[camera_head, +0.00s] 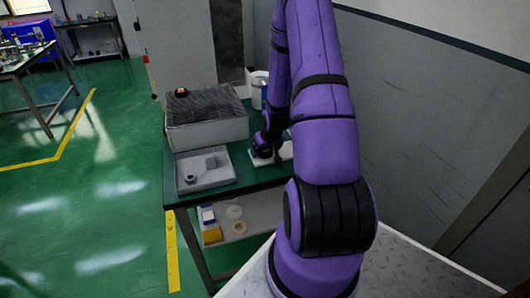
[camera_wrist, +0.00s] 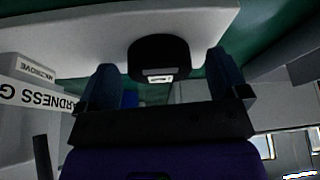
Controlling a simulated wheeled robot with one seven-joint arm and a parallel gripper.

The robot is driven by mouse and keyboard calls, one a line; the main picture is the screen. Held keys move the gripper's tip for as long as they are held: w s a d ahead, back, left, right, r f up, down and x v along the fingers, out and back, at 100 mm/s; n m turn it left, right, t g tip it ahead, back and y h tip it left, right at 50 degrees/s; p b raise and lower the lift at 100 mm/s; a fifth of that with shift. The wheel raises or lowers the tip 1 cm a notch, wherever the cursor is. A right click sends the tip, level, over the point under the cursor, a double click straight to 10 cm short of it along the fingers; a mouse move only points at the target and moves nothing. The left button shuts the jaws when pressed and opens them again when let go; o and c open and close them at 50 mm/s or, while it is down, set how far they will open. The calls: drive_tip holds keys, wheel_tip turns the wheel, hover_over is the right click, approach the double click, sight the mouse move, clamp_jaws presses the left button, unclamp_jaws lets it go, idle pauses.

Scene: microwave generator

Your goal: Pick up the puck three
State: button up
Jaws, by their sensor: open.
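A dark round puck (camera_wrist: 158,52) with a small white label shows in the wrist view, on a pale slab (camera_wrist: 70,28). The label is too small to read, so I cannot tell its number. My gripper (camera_wrist: 162,72) is open, with one finger on each side of the puck and visible gaps between. I cannot tell how deep the fingers reach around it. In the head view my gripper (camera_head: 266,154) is low over the green table (camera_head: 255,178), at the white slab (camera_head: 287,151). The puck is hidden there by my arm.
A white container (camera_head: 258,88) stands behind my arm. Blocks with lettering (camera_wrist: 32,95) stand close at left in the wrist view.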

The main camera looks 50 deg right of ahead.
drive_tip(key=c, duration=1.1)
drive_tip(key=shift+r, duration=0.1)
